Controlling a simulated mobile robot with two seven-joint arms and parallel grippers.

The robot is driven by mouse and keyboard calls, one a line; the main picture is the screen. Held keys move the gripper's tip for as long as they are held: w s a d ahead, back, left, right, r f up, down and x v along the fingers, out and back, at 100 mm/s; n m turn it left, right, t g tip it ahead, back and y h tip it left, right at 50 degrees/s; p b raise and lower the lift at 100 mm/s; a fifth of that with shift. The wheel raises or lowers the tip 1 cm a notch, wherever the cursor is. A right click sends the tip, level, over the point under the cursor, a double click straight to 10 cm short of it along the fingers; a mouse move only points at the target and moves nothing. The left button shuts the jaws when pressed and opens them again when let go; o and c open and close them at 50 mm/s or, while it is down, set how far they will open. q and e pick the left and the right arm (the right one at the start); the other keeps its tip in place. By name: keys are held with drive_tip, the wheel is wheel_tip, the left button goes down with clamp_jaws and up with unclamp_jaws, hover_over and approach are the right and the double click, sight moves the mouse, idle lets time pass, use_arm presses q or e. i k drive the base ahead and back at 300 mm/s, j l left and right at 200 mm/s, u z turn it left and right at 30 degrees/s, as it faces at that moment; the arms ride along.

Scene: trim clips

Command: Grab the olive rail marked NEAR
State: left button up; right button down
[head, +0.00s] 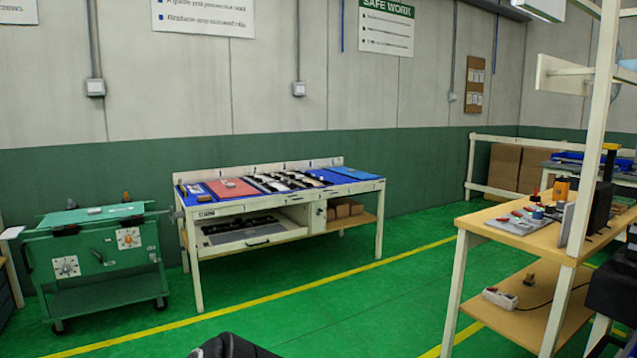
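I cannot make out an olive rail or a NEAR label at this distance. A cream workbench (365,187) stands against the back wall, with several small dark and pale long parts (290,181) lying across its blue top. They are too small to tell apart or to read. Neither gripper can be made out in the head view. A dark rounded shape at the bottom edge may be part of my own body.
A green wheeled cart (95,285) stands left of the workbench. A wooden-topped bench (480,222) with tools and a tall post fills the right. Cardboard boxes (503,165) sit behind a cream rail. The green floor (320,315) before the workbench is clear.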

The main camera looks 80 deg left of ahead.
sight(259, 181)
drive_tip(key=u, duration=3)
drive_tip(key=i, duration=2.8)
drive_tip(key=i+z, duration=0.2)
drive_tip(key=i, duration=0.35)
drive_tip(key=i+j+z, duration=0.2)
drive_tip(key=i, duration=0.35)
drive_tip(key=i+j+z, duration=0.15)
drive_tip(key=i+z, duration=0.2)
drive_tip(key=i+j+z, duration=0.35)
drive_tip(key=i+l, duration=0.05)
